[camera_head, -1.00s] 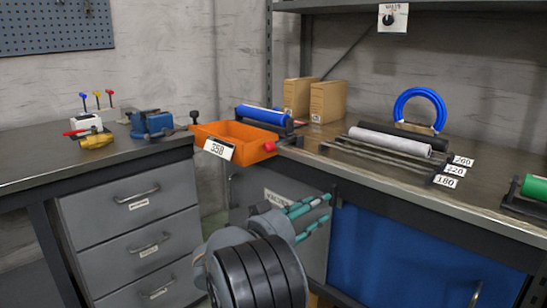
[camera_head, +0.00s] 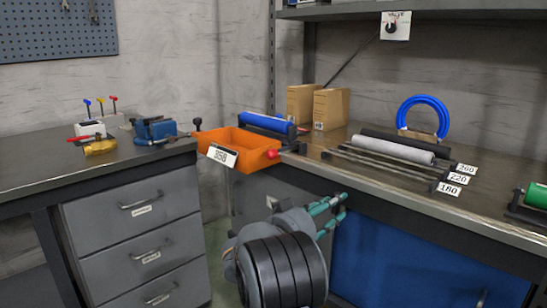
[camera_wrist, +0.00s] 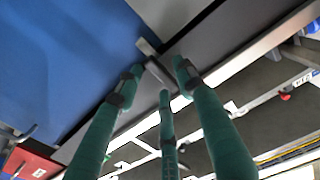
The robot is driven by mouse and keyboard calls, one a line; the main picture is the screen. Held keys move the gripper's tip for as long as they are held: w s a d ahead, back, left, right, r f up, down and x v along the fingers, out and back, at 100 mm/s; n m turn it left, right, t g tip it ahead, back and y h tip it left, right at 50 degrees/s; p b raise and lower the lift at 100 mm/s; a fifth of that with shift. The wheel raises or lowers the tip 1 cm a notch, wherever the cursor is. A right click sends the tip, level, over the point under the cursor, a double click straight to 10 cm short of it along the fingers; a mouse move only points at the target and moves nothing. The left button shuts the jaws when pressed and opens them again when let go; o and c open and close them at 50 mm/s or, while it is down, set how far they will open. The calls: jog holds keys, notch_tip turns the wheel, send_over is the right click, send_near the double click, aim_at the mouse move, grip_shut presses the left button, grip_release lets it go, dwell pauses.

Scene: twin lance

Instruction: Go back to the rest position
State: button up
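My gripper (camera_head: 328,213) has teal fingers and sits low in front of the right workbench, below its top edge. In the wrist view its green fingers (camera_wrist: 158,78) are spread apart with nothing between them, so it is open and empty. A blue cabinet panel shows on the left behind the fingers in that view. My dark ringed arm link covers part of the bench front in the head view.
An orange bin (camera_head: 240,148) labelled 358 sits at the corner of the right workbench (camera_head: 390,188). Rollers (camera_head: 392,148) on a rack, a blue coil (camera_head: 424,103) and cardboard boxes (camera_head: 330,108) stand on it. Grey drawers (camera_head: 140,240) are at left. A blue vise (camera_head: 155,129) stands above them.

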jog(key=v, duration=1.2)
jog(key=w+d+n+p, duration=0.3)
jog(key=w+d, duration=0.5)
jog(key=shift+w+d+r, duration=0.15)
jog(key=shift+w+d, duration=0.2)
jog(key=shift+d, duration=0.05)
